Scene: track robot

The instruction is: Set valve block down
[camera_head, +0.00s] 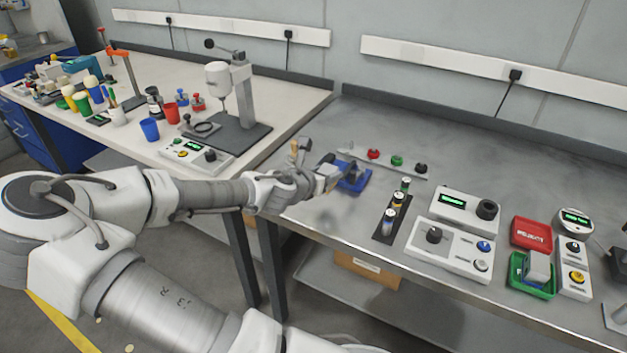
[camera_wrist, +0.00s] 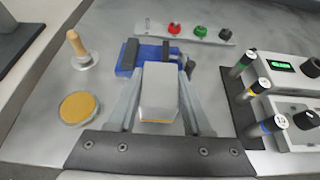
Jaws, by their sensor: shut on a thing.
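The valve block, a light grey box (camera_wrist: 160,92) with a thin yellow-orange strip at its near lower edge, is between the two fingers of my gripper (camera_wrist: 162,78) in the wrist view. My gripper is shut on it. A blue fixture (camera_wrist: 124,68) with dark upright parts lies just beyond the block, partly hidden by it. In the head view my gripper (camera_head: 328,173) is at the near left side of the blue fixture (camera_head: 358,184), over the grey metal bench. I cannot tell whether the block touches the fixture or bench.
A wooden-handled tool (camera_wrist: 77,46) and a round tan disc (camera_wrist: 80,107) are left of my gripper. A dark rack of small cylinders (camera_head: 391,216) and control boxes (camera_head: 450,248) stand right. A strip with coloured knobs (camera_head: 384,164) lies behind. A green tray (camera_head: 531,280) holds another grey block.

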